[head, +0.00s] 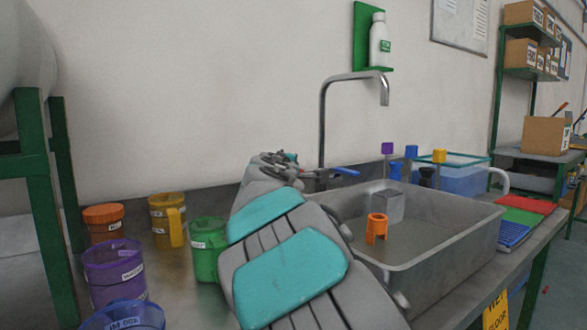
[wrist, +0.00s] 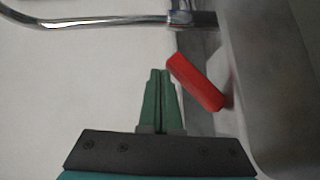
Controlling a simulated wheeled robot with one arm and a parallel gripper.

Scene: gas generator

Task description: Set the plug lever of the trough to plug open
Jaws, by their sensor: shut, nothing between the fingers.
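The trough is a grey metal basin (head: 455,215) on the bench, right of my arm in the head view. A red lever (wrist: 197,83) lies tilted beside the basin edge in the wrist view. I cannot tell for sure that it is the plug lever or how it is set. My gripper (wrist: 160,76) has green fingers shut and empty, with the tips just left of the red lever's upper end. I cannot tell whether they touch it. In the head view my arm hides the fingers and the red lever.
A chrome tap (head: 322,110) rises behind the basin, with a blue handle (head: 345,171) at its base. An orange piece (head: 376,228) stands in the basin. Purple (head: 115,270), green (head: 207,248) and yellow (head: 168,217) containers stand left of my arm.

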